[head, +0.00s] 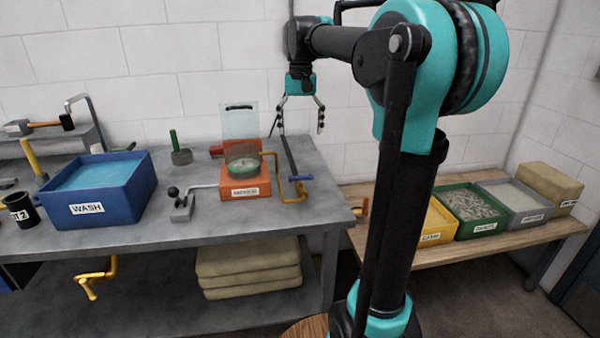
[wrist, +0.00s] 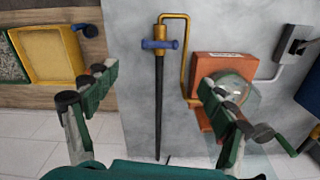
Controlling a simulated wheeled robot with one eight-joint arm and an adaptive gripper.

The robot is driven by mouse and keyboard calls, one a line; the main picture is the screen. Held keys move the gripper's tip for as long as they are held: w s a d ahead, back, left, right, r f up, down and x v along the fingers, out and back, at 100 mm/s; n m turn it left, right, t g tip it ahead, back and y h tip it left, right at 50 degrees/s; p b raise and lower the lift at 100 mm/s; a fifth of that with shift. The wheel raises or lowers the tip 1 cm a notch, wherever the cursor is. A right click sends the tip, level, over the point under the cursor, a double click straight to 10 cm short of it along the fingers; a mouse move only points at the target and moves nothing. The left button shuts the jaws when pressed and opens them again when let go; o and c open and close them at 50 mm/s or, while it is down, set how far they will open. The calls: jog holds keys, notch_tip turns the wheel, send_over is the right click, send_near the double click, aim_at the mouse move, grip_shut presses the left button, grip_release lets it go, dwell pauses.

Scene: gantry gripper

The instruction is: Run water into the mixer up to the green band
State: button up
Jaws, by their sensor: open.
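The mixer (head: 245,188) is an orange box with a label and a round clear bowl (head: 243,160) on the grey bench. It also shows at the right of the wrist view (wrist: 212,68), its bowl partly behind a finger. A brass pipe (head: 276,170) bends beside it, and a blue cross-handle tap (head: 300,178) sits on the pipe. In the wrist view the tap (wrist: 160,44) lies ahead, between the fingers, with a dark tapered rod below it. My gripper (head: 300,122) is open and empty, pointing down above the bench.
A blue WASH tub (head: 98,195) stands left of the mixer. A lever with a black knob (head: 180,205) is between them, and a clear upright panel (head: 239,118) stands behind. Yellow, green and grey trays (head: 482,228) sit on the lower wooden bench at right.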

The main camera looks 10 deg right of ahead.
aim_at(301, 178)
notch_tip(301, 178, down, 16)
jog(key=shift+r, duration=0.15)
dwell(0.3)
jog(key=c, duration=0.9)
jog(key=shift+n, duration=2.9)
